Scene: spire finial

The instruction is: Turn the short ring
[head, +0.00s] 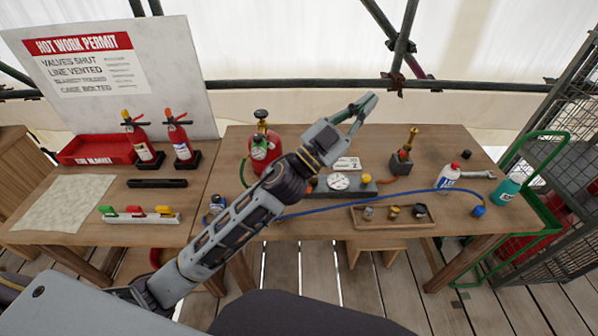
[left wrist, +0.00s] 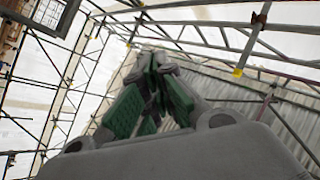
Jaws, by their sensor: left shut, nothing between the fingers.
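A shallow wooden tray (head: 362,225) near the front of the table holds small ring-like pieces: a grey one (head: 368,213), a brass-coloured one (head: 393,212) and a dark one (head: 420,210). I cannot tell which is the short ring. My left gripper (head: 367,100) is raised in front of the table's back edge, beyond the tray in the picture and apart from it. It is shut and empty. In the left wrist view its green-padded fingers (left wrist: 153,65) point up toward scaffolding. My right gripper is not in view.
A gauge block (head: 338,182), a brass-topped fitting (head: 403,155), a red cylinder (head: 265,142) and a blue hose (head: 400,192) are on the table. A white bottle (head: 448,177) and a teal bottle (head: 507,189) stand right. Fire extinguishers (head: 180,141) stand left. Wire shelving (head: 565,170) bounds the right.

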